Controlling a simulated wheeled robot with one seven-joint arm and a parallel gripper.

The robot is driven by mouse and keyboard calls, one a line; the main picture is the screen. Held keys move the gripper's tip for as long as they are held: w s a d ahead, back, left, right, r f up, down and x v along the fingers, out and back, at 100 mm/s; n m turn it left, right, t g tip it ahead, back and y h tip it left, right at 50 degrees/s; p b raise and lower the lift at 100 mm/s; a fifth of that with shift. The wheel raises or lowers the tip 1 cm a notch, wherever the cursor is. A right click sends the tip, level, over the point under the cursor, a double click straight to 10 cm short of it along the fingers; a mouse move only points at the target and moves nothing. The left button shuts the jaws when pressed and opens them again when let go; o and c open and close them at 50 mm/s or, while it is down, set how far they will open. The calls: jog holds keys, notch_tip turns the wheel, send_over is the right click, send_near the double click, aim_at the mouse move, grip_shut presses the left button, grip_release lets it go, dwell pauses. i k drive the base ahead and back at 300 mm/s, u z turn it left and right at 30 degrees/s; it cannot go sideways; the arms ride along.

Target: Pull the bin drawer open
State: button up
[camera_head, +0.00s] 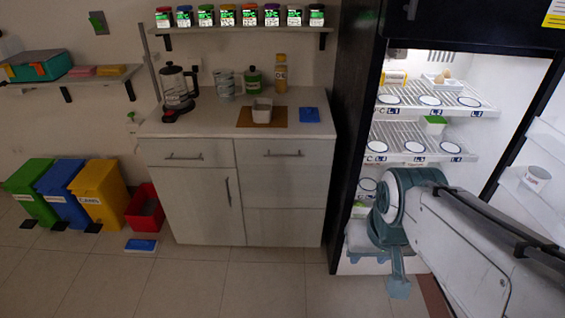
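My arm reaches in from the right, and its teal-and-white end is at the lower part of the open fridge (355,95). My gripper (390,264) is low in front of the fridge opening; its fingers are partly hidden, and I cannot tell whether they are open or shut or touch anything. No drawer is clearly marked as the bin drawer. The fridge's lowest part is mostly hidden behind my arm. The grey cabinet (187,198) at the centre has closed fronts with metal handles, including an upper left drawer (160,148) and an upper right drawer (262,152).
Green (28,190), blue (62,192) and yellow (98,194) bins and a red bin (145,215) stand left of the cabinet. A blue item (141,245) lies on the floor. Fridge shelves (455,102) hold several plates. The floor before the cabinet is clear.

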aim_at(273, 172)
jog(key=k, duration=0.6)
jog(key=u, duration=0.65)
jog(key=i, duration=1.55)
jog(key=z, duration=0.65)
